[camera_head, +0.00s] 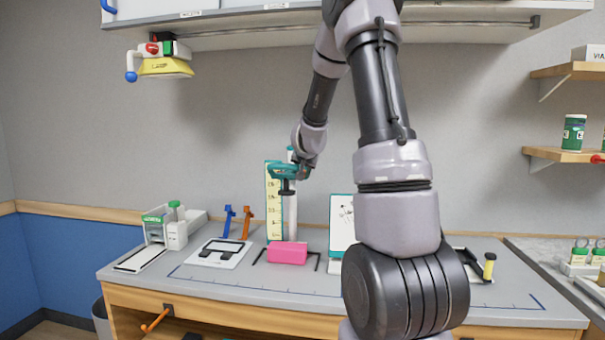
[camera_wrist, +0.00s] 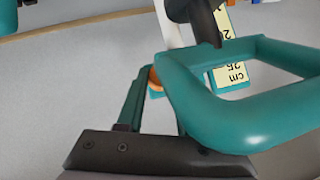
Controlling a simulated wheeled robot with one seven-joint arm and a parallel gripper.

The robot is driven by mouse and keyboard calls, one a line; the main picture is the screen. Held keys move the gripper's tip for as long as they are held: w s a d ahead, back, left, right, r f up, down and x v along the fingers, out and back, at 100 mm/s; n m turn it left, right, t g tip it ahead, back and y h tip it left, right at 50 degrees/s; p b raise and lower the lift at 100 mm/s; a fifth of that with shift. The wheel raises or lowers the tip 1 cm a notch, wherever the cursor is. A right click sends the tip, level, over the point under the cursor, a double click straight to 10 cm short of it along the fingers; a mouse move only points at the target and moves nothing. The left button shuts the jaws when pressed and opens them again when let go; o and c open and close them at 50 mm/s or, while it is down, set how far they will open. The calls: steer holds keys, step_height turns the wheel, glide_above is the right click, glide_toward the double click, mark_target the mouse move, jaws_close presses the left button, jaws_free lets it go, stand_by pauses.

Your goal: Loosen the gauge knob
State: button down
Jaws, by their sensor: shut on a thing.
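The gauge stands upright at the back of the bench, with a yellow scale (camera_head: 273,215) beside a pale post (camera_head: 291,215). Its teal carriage (camera_head: 284,174) sits near the top of the post. My gripper (camera_head: 299,170) is at the carriage's right side. In the wrist view, a small orange part that looks like the gauge knob (camera_wrist: 154,80) shows between my fingers (camera_wrist: 155,92), and they are shut on it. The teal loop of the carriage (camera_wrist: 215,110) hides my right finger and most of the knob.
A pink block (camera_head: 288,252) sits on the bench before the gauge. Blue (camera_head: 228,220) and orange (camera_head: 247,222) upright pieces stand to its left. A white panel (camera_head: 342,222) stands to the right. A cabinet (camera_head: 230,22) hangs above.

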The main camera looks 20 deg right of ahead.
stand_by(0.6)
steer(key=c, duration=0.6)
jaws_free()
steer(key=shift+o, duration=0.2)
steer(key=shift+d+m+t+y, duration=0.2)
steer(key=shift+m+t+y, duration=0.7)
steer(key=shift+t+y, duration=0.1)
